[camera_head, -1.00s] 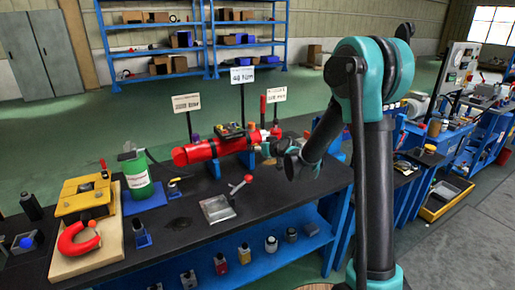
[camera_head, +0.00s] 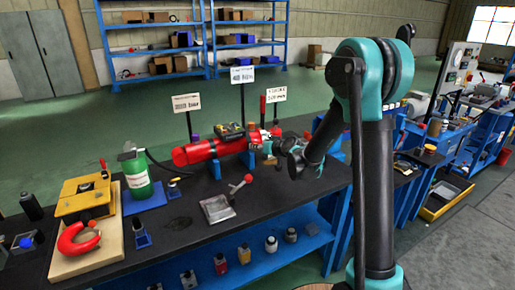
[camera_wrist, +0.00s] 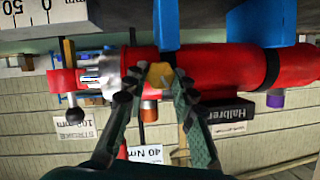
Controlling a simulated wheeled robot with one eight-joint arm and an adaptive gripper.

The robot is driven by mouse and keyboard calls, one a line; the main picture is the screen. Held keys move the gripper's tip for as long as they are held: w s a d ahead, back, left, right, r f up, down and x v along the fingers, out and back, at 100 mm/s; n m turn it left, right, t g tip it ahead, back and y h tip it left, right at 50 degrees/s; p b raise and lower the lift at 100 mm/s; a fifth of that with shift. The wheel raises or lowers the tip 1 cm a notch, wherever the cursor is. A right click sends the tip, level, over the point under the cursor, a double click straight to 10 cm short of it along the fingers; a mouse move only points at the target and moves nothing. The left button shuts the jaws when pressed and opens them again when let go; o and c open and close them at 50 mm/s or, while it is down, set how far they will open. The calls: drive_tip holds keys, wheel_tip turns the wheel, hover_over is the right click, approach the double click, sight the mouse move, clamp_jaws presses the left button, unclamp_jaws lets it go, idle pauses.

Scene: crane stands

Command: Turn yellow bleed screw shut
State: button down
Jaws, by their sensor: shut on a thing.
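The red cylinder (camera_head: 195,152) lies across blue supports on the bench. It also shows in the wrist view (camera_wrist: 215,62), which is upside down. The yellow bleed screw (camera_wrist: 160,76) is seen at the cylinder's side in the wrist view, between my fingertips. My gripper (camera_wrist: 160,80) is shut on it, one finger on each side. In the head view my gripper (camera_head: 268,146) is at the right end of the cylinder, and the screw is hidden there.
Sign boards (camera_head: 242,75) on thin posts stand behind the cylinder. A red-knobbed lever (camera_head: 240,184) and a metal plate (camera_head: 217,209) are on the bench in front. A green canister (camera_head: 137,176) and a yellow box (camera_head: 85,196) stand to the left.

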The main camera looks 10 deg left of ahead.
drive_tip(key=m+y, duration=0.1)
drive_tip(key=m, duration=0.1)
drive_tip(key=m+y, duration=0.1)
drive_tip(key=m, duration=0.1)
drive_tip(key=shift+w+d+f+g+y, duration=0.1)
drive_tip(key=shift+w+d+g+y, duration=0.1)
drive_tip(key=shift+g+y, duration=0.15)
drive_tip(key=shift+s, duration=0.1)
idle(0.3)
drive_tip(key=c, duration=1.2)
unclamp_jaws()
drive_tip(key=v, duration=1.2)
